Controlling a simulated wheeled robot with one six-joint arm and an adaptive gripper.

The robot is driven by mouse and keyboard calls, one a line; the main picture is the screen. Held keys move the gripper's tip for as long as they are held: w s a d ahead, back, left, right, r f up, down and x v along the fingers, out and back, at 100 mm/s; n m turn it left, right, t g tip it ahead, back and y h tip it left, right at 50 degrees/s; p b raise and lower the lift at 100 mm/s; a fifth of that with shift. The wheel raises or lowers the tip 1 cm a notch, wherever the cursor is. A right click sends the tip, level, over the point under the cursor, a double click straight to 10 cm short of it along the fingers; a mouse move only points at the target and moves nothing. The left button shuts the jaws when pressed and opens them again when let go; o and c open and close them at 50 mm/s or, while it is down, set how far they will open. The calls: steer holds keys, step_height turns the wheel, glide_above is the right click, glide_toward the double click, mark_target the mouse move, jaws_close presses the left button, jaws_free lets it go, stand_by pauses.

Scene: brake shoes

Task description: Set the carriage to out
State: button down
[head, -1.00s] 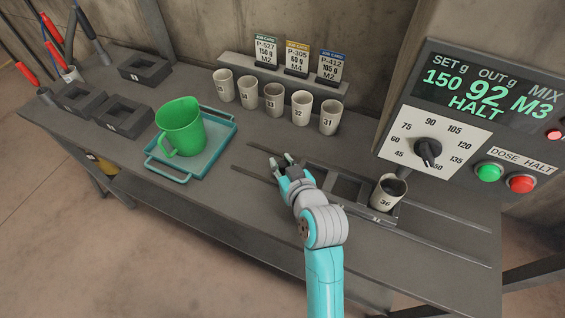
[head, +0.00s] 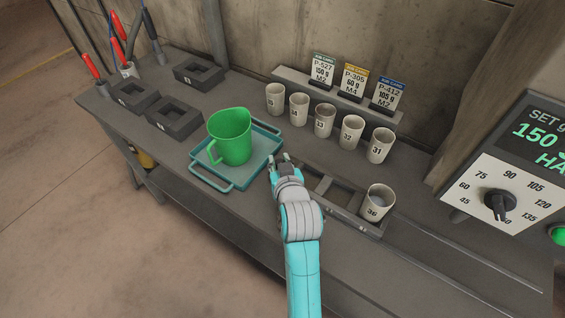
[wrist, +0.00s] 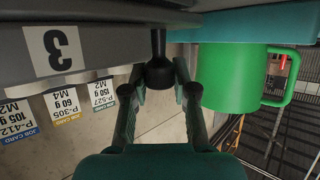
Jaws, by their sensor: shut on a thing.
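The carriage (head: 349,218) is a dark grey frame with square pockets on the bench. Cup 36 (head: 378,203) stands upright in its right pocket. The pockets to its left look empty. My gripper (head: 279,161) is at the carriage's left end, close to the teal tray. In the wrist view my gripper (wrist: 160,82) is shut on a black knob (wrist: 159,72) between its fingertips. My arm hides part of the carriage's left end in the head view.
A green jug (head: 231,138) stands on the teal tray (head: 205,181), just left of my gripper. Several numbered cups (head: 351,133) stand behind the carriage, with job cards (head: 354,82) behind them. Rails (head: 470,268) run clear to the right. A dial (head: 499,203) is at right.

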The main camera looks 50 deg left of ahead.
steer(key=shift+a, duration=0.15)
steer(key=c, duration=0.9)
jaws_free()
steer(key=shift+s+a, duration=0.1)
steer(key=shift+a, duration=0.05)
steer(key=v, duration=1.2)
steer(key=shift+d, duration=0.2)
